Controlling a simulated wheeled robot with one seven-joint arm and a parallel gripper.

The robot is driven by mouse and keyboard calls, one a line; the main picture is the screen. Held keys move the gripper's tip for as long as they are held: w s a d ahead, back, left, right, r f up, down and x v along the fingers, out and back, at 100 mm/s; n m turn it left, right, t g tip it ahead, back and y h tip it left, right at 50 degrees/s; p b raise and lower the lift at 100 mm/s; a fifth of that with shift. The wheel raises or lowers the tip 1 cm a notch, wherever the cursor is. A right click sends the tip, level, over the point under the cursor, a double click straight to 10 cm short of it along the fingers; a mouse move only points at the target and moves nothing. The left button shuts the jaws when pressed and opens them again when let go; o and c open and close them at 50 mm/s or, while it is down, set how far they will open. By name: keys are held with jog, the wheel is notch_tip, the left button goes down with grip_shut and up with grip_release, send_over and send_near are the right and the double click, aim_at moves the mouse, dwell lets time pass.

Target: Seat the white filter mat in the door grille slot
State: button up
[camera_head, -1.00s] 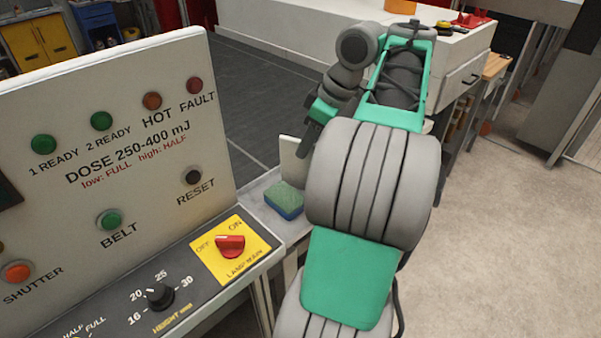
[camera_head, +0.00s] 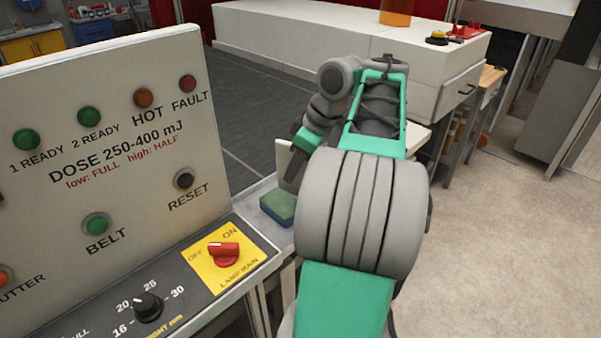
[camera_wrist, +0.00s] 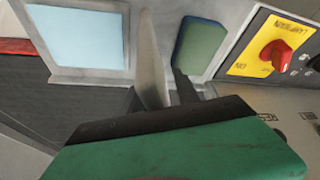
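The white filter mat (camera_head: 283,156) stands upright beside the green-and-blue sponge, just left of my gripper (camera_head: 298,160) in the head view. In the wrist view the mat (camera_wrist: 151,62) appears nearly edge-on as a thin pale sheet. Its lower end lies between the two dark fingers of my gripper (camera_wrist: 160,98). A narrow gap shows between the mat and the right finger; contact on the left side is unclear. The fingers look open around the mat. I cannot pick out the door grille slot.
The sponge (camera_head: 278,206) sits on a grey ledge close to the mat. The control panel (camera_head: 110,130), with buttons and a red switch (camera_head: 223,250), stands at the left. A light blue panel (camera_wrist: 75,37) shows in the wrist view. A white counter (camera_head: 350,50) is behind.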

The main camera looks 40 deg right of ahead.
jog(key=shift+f, duration=0.1)
jog(key=shift+c, duration=0.5)
grip_shut()
